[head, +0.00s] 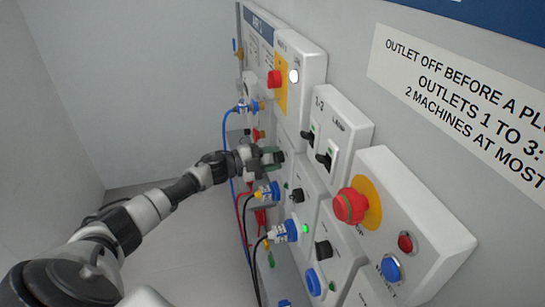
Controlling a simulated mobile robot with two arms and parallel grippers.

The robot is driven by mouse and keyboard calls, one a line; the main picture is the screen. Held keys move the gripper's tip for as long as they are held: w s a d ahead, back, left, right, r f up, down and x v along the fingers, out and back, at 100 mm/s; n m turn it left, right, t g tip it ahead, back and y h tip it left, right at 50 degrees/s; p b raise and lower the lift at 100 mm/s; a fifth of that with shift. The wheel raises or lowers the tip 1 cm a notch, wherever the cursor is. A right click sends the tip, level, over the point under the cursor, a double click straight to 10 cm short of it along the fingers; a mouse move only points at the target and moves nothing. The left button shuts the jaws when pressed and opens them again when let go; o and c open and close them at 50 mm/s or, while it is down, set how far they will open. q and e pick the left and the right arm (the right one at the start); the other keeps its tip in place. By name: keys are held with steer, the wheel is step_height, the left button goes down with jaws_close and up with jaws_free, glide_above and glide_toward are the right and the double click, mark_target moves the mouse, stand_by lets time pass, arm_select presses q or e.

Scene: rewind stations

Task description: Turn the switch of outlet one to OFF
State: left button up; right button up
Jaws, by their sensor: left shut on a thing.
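My left gripper (268,156) reaches in from the left and is shut at the wall panel, on what looks like the rotary switch of an outlet box. The fingers hide most of that switch, so its setting cannot be read. Below it, a black switch knob (297,195) sits beside a blue plug with a yellow part (268,191). Lower still, another black knob (322,249) sits near a blue and white plug (285,231) and a lit green lamp (305,228). No outlet number is readable. My right gripper is out of view.
A red stop button (350,205) on a white box juts out at right, with a blue reset button (390,268). Blue, black and red cables hang left of the panel. Open floor lies left.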

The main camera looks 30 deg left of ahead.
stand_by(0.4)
arm_select(q)
steer(key=o, duration=0.9)
steer(key=shift+s+a+f, duration=0.1)
steer(key=b+v, duration=0.3)
steer(key=v, duration=0.7)
steer(key=shift+s+a+b, duration=0.15)
steer(key=shift+a+b, duration=0.1)
steer(key=shift+b, duration=0.1)
